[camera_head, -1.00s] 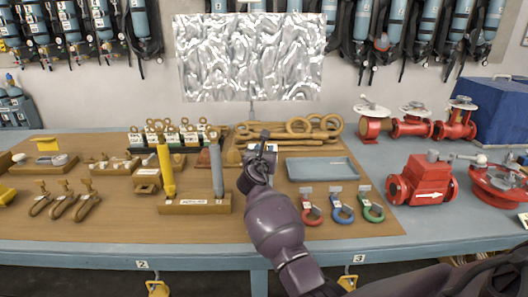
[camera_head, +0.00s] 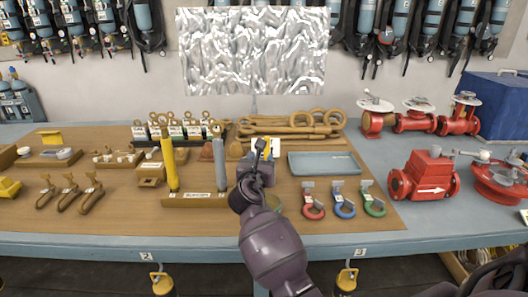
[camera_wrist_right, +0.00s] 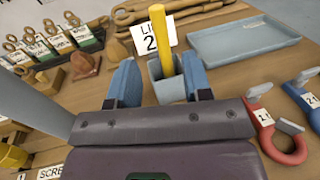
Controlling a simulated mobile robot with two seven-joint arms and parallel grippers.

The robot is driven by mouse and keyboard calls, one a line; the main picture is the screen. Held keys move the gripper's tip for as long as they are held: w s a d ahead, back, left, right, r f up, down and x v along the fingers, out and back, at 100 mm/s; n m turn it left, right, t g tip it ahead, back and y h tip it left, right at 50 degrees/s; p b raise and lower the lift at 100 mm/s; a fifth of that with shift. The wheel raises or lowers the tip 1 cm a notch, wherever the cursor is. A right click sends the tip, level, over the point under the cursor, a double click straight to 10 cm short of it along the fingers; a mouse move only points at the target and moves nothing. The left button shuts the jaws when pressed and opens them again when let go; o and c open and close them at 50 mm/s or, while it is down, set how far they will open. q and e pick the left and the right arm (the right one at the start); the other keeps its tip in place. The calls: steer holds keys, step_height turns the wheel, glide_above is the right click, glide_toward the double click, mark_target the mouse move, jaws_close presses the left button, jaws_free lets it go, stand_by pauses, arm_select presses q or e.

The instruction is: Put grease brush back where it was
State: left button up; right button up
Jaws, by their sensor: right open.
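A yellow handle, which looks like the grease brush (camera_wrist_right: 158,38), stands upright in a small blue-grey cup (camera_wrist_right: 166,88) in the right wrist view. The brush's lower end is hidden inside the cup. My right gripper (camera_wrist_right: 160,80) is open and empty, with its blue fingers on either side of the cup in that view. I cannot tell whether they touch it. In the head view my right gripper (camera_head: 262,155) is over the brown mat and hides most of the cup. A bit of yellow shows just beyond its tips. My left gripper is not in view.
A wooden holder (camera_head: 195,201) with yellow and grey tubes stands left of my right gripper. A blue-grey tray (camera_head: 325,163) lies to the right. Red, blue and green shackles (camera_head: 343,208) lie in front of it. Large wrenches (camera_head: 290,128) lie behind.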

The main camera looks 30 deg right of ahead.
steer(key=shift+v, duration=1.3)
